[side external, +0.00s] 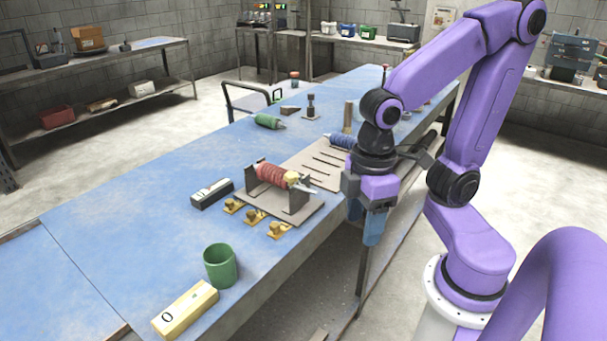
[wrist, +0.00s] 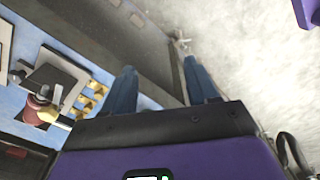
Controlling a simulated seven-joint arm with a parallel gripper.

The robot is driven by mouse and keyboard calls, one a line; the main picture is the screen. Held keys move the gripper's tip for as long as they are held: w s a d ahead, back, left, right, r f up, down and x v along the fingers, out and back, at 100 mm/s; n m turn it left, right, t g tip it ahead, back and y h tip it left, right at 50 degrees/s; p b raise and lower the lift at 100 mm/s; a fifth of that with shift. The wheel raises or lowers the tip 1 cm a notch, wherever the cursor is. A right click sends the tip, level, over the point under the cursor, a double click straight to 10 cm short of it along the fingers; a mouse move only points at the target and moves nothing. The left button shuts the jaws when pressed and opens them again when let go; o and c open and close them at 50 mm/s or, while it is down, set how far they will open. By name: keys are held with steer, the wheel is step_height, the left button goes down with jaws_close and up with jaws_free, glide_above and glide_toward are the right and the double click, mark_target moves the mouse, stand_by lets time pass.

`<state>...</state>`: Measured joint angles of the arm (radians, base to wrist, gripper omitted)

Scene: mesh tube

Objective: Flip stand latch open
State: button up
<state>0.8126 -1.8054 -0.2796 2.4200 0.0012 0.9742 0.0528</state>
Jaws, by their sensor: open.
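A grey stand (side external: 310,212) on the blue workbench holds a red ribbed tube (side external: 270,174) lying between its uprights. A yellow part (side external: 291,178) sits at the tube's right end beside a pale pointed tip; I cannot tell for certain whether it is the latch or how it is set. In the wrist view the red tube (wrist: 37,108) and yellow part (wrist: 49,114) show at the left edge. My gripper (side external: 366,226) is open and empty, pointing down off the bench's right edge, apart from the stand. Its blue fingers also show in the wrist view (wrist: 162,86).
Several yellow clamp-like pieces (side external: 254,216) lie before the stand. A black-and-white box (side external: 212,193), green cup (side external: 220,266) and yellow box (side external: 185,307) are nearer the front. A slotted plate (side external: 318,160) and green cylinder (side external: 268,121) lie behind. The bench's left is clear.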

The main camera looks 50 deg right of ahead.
steer(key=w+r+m, duration=0.4)
steer(key=w, duration=0.3)
steer(key=w+r+m, duration=0.3)
steer(key=w+m, duration=0.2)
steer(key=w, duration=0.2)
step_height(320, 180, up, 9)
steer(key=m, duration=0.9)
glide_above(291, 174)
step_height(291, 174, down, 18)
steer(key=shift+r, duration=0.15)
